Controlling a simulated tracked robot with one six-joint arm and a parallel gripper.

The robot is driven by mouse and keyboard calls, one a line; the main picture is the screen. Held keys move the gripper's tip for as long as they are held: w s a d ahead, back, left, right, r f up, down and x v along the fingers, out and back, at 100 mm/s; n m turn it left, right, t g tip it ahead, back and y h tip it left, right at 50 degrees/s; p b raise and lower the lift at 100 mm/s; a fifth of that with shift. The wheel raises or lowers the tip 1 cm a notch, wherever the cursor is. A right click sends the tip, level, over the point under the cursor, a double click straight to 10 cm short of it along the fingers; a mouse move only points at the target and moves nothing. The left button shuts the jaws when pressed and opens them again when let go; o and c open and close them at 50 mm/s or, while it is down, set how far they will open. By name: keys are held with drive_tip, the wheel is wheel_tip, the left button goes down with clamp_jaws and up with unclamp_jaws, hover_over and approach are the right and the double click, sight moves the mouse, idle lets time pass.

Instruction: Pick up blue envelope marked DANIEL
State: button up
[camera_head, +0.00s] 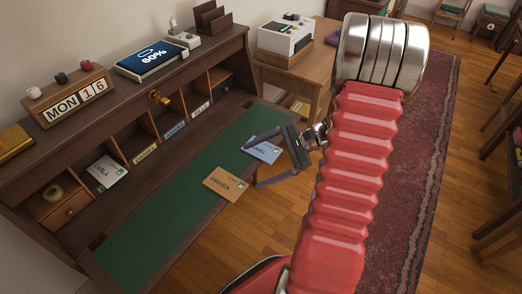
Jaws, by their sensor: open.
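The blue envelope (262,151) lies on the green desk surface (150,222), near its right part. Its name is partly hidden by my gripper, and only the last letters show. My gripper (252,163) is open, with its two dark fingers spread on either side of the envelope's left part in this view. The upper finger overlaps the envelope's top left corner. I cannot tell how high the fingers are above it. A tan envelope marked AMARA (225,184) lies just below and left of the blue one, close to the lower finger.
Pigeonholes with name labels line the desk's back; a white envelope marked CARLA (104,173) stands in one. A calendar block (73,96) and a tablet (152,59) sit on top. A side table (303,72) stands beyond the desk. The green surface's left half is clear.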

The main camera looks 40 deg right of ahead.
drive_tip(key=s+d+f+m+t+h, duration=0.2)
drive_tip(key=d+f+m+t, duration=0.3)
drive_tip(key=d, duration=0.4)
drive_tip(key=s+d+f+m+t+h, duration=0.3)
drive_tip(key=d+f+m+t, duration=0.3)
drive_tip(key=d+f+m, duration=0.2)
drive_tip(key=shift+s+d+f, duration=0.25)
drive_tip(key=shift+d+f, duration=0.2)
drive_tip(key=shift+d, duration=0.35)
approach(262, 149)
drive_tip(key=shift+v, duration=1.05)
drive_tip(key=shift+w+d+f, duration=0.15)
drive_tip(key=shift+x, duration=2.5)
drive_tip(key=shift+f, duration=0.1)
drive_tip(key=shift+c, duration=0.7)
drive_tip(key=c, duration=1)
